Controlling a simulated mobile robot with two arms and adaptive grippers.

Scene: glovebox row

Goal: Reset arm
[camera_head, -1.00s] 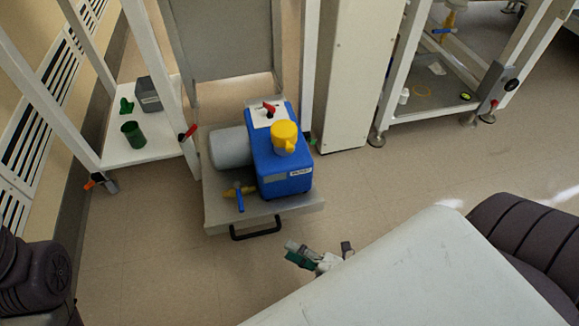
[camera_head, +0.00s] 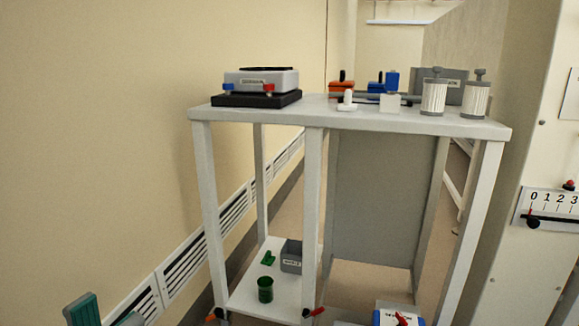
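The tips of my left gripper (camera_head: 106,315) show at the bottom left corner. Two teal finger pads stand apart with nothing seen between them; the rest of the gripper is cut off by the frame. It is left of the white bench frame, in front of the wall vents. My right gripper and arm are not in view.
A white bench (camera_head: 330,117) holds a grey-and-black device (camera_head: 262,82), two ribbed canisters (camera_head: 434,95) and small blue and orange parts. Its lower shelf (camera_head: 262,303) carries a green cup (camera_head: 265,289) and a grey bin (camera_head: 291,257). A blue pump (camera_head: 398,317) shows at the bottom edge.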

